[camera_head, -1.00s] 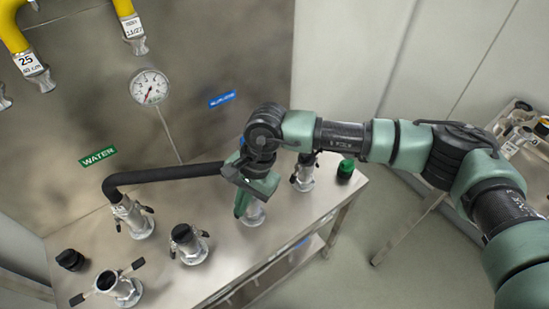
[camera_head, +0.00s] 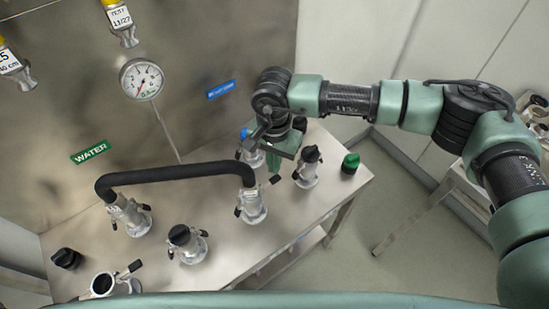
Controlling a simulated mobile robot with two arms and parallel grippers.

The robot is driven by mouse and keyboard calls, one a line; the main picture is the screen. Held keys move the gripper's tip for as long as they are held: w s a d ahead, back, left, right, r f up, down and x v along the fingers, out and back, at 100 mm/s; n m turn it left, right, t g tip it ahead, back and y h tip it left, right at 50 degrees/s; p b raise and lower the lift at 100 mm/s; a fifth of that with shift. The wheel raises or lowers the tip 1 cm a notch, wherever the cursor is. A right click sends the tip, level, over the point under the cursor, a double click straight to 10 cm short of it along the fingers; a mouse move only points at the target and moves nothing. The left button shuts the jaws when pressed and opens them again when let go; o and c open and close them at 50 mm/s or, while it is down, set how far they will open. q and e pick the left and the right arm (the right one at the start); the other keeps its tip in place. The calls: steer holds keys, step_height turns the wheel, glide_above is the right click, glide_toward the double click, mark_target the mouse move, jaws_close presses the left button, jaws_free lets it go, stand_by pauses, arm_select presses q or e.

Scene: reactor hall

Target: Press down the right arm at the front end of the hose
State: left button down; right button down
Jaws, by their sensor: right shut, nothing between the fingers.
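The black hose (camera_head: 175,174) arches between two silver couplings on the metal table. Its left end sits on a coupling (camera_head: 130,216) with dark lever arms. Its right end sits on another coupling (camera_head: 253,207). That coupling has a dark arm on its left side (camera_head: 238,211) and another dark arm on its right (camera_head: 274,181), close below my gripper. My right gripper (camera_head: 273,163) is shut and empty, just above and behind the hose's right end. I cannot tell whether it touches the right arm. My left gripper is not in view.
A black-capped coupling (camera_head: 306,168) and a green cap (camera_head: 350,163) stand right of the gripper. Another capped coupling (camera_head: 187,243) and an open one (camera_head: 106,285) are in front. A loose black cap (camera_head: 66,258) lies at left. A pressure gauge (camera_head: 141,80) is on the wall.

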mark_target(275, 179)
steer(key=f, duration=0.1)
steer(key=w+f, duration=0.1)
steer(key=f, duration=0.1)
steer(key=shift+f+b, duration=0.1)
steer(key=shift+b, duration=0.25)
steer(key=shift+s+f, duration=0.25)
steer(key=shift+f, duration=0.45)
steer(key=shift+w+f+b, duration=0.15)
steer(key=shift+f+b, duration=0.25)
steer(key=shift+f, duration=1.65)
steer(key=f+b, duration=0.2)
steer(key=b, duration=0.1)
steer(key=shift+s+a, duration=0.2)
steer(key=shift+s, duration=0.05)
steer(key=shift+r, duration=0.15)
steer(key=shift+w+d+r, duration=0.4)
steer(key=shift+d+r, duration=0.05)
steer(key=shift+r, duration=0.1)
steer(key=shift+r+p, duration=1.15)
steer(key=shift+r, duration=1.9)
